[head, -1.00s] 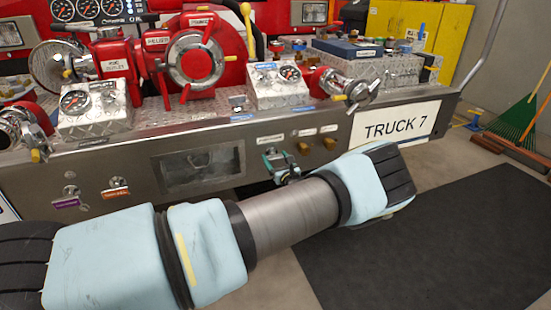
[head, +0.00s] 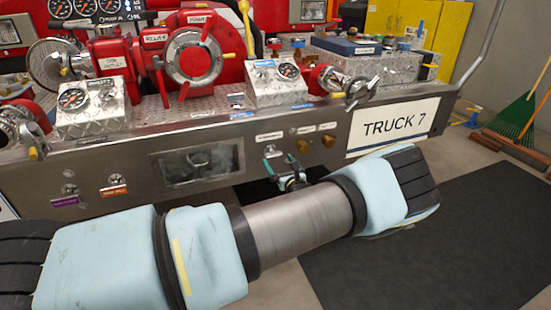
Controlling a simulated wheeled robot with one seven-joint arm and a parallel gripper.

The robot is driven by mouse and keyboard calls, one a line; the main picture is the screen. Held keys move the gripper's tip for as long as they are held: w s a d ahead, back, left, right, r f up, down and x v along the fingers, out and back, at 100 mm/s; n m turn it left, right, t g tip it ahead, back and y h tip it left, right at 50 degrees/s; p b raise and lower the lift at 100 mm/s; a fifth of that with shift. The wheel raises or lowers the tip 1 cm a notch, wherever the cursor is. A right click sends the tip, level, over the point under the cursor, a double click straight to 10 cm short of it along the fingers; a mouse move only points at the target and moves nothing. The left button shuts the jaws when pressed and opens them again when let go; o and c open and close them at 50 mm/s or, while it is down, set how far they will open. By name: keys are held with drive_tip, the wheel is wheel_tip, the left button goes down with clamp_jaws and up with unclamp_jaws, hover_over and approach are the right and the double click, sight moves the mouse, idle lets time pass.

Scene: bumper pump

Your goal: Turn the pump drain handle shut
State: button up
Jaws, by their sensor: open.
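My gripper (head: 279,161) is small in the view, with two teal fingertips spread apart and nothing seen between them. It is in front of the truck's steel bumper, just below a small round metal knob (head: 270,151) under a white label. I cannot tell whether it touches the knob. Other small controls on the bumper face are a knob above a purple label (head: 69,189), a knob above an orange label (head: 114,180), and two brass knobs (head: 303,146) under white labels. The label words are too small to read, so I cannot tell which control is the pump drain handle.
The bumper (head: 390,115) carries red pump fittings, gauges and a TRUCK 7 plate (head: 394,127). A recessed window (head: 198,160) is left of my gripper. My arm crosses the foreground.

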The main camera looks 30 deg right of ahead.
drive_tip(key=s, duration=0.6)
drive_tip(key=shift+s+a, duration=0.2)
drive_tip(key=shift+a, duration=0.25)
